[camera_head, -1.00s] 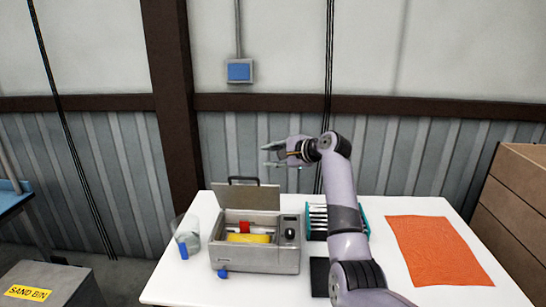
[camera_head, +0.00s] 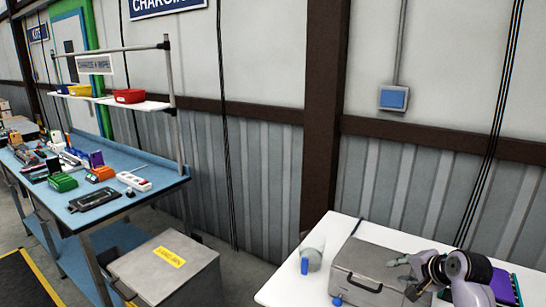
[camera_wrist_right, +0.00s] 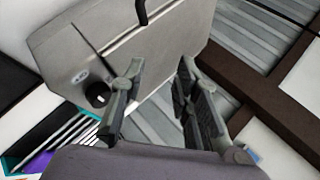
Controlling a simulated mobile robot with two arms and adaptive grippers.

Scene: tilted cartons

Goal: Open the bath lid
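The grey bath (camera_head: 345,290) stands on the white table in the head view. Its lid (camera_head: 368,258) lies down flat over the top, with a dark handle (camera_head: 365,283) along the front edge, so the inside is hidden. My right gripper (camera_head: 397,271) is above the bath's right side. In the right wrist view the lid (camera_wrist_right: 170,45) lies beyond the fingers and a black knob (camera_wrist_right: 97,95) shows beside it. The right gripper (camera_wrist_right: 160,92) is open with nothing between its fingers. My left gripper is not in view.
A clear beaker (camera_head: 314,258) with a blue mark stands left of the bath. A teal rack (camera_head: 516,288) is to its right, partly behind my arm. A grey sand bin (camera_head: 165,272) and blue bench (camera_head: 130,205) are further left.

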